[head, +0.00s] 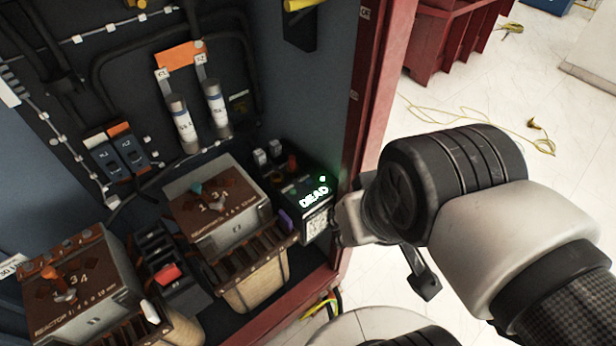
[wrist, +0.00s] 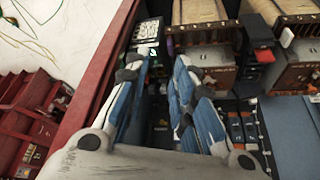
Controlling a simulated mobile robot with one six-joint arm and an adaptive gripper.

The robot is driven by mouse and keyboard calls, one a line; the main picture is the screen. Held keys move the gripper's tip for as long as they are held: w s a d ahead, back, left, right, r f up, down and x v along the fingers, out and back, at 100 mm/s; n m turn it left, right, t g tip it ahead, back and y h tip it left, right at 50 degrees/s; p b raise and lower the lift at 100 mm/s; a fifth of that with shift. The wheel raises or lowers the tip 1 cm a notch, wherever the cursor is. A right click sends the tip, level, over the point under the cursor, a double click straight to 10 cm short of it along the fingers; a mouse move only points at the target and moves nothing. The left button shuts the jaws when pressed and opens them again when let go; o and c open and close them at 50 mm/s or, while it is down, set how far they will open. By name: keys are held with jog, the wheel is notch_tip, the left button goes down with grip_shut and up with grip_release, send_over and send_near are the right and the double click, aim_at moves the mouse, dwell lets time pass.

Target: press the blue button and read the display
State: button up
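The display (head: 314,197) glows with "DEAD" in pale green letters, with a small green light above it. It sits on top of a small black device (head: 291,190) at the cabinet's lower right. The device also shows in the wrist view (wrist: 149,31), with a white printed label. I cannot make out a blue button on it; a small purple part (head: 286,222) shows at its left. My gripper (wrist: 160,66) is open and empty, its blue-padded fingers apart, over the device area. The left finger hides part of the device. In the head view my wrist is right of the device.
Two brown-topped transformers (head: 215,203) stand left of the device. Cylindrical fuses (head: 182,124) and blue breakers (head: 118,154) are on the back panel. The red cabinet frame (head: 371,100) runs close beside my wrist. White floor with yellow cables (head: 470,112) lies right.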

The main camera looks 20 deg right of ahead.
grip_shut()
dwell(1.3)
